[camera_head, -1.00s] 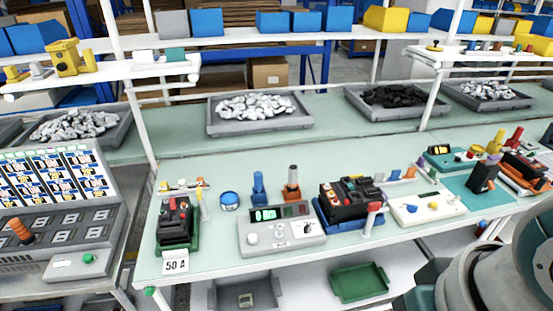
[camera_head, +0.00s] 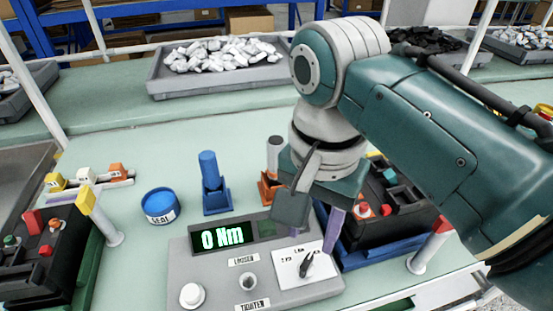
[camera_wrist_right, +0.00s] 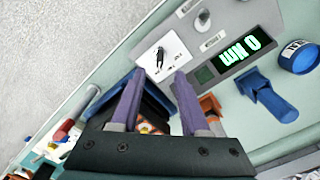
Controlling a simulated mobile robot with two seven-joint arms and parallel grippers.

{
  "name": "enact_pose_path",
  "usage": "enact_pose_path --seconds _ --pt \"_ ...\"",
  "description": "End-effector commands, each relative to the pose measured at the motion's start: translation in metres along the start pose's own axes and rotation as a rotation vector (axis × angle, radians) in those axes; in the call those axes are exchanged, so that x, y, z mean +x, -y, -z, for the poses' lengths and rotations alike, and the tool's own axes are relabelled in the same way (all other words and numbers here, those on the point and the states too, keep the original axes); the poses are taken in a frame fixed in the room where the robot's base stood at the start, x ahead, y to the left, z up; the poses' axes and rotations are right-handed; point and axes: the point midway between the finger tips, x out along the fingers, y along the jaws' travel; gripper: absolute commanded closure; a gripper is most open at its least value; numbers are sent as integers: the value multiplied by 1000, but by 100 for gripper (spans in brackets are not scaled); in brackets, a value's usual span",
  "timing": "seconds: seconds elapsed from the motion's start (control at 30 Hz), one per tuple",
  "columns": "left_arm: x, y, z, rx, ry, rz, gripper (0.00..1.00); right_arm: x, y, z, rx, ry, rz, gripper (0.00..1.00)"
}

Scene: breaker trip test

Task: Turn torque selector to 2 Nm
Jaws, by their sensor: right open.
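The torque selector (camera_head: 306,265) is a small dark pointer knob on a white plate at the right of the grey torque unit (camera_head: 212,296). Its dial marks are too small to read surely. The unit's display (camera_head: 223,236) reads 0 Nm in green. My right gripper (camera_head: 315,235) is open and empty, above the unit's right end and just behind the selector. In the right wrist view the selector (camera_wrist_right: 160,57) shows just beyond and between the purple fingertips (camera_wrist_right: 160,76), apart from them. My left gripper is not in view.
A blue tool (camera_head: 213,185) and an orange-based tool (camera_head: 272,170) stand behind the unit. A blue SEAL tin (camera_head: 160,205) is to their left. A black breaker in a blue holder (camera_head: 385,215) stands close on the right. Black breaker parts (camera_head: 40,255) are at left.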

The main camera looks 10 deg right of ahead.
Motion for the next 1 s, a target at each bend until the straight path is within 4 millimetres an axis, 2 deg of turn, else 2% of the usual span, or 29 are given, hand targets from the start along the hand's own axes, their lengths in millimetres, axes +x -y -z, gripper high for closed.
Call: enact_pose_path --seconds 0.03,0.1,0.3,0.47,0.73,1.0 --pt "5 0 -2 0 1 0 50 14 -1 0 0 2 -5 55" --pt "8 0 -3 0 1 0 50 28 -1 0 0 1 -4 55" --pt "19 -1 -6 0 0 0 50 60 -1 0 -1 1 -2 55" --pt "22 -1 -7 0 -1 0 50 71 0 0 -1 0 0 55" --pt "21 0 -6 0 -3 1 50 72 0 0 -1 -1 1 55" --pt "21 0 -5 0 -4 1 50 72 0 0 -1 -1 1 84"
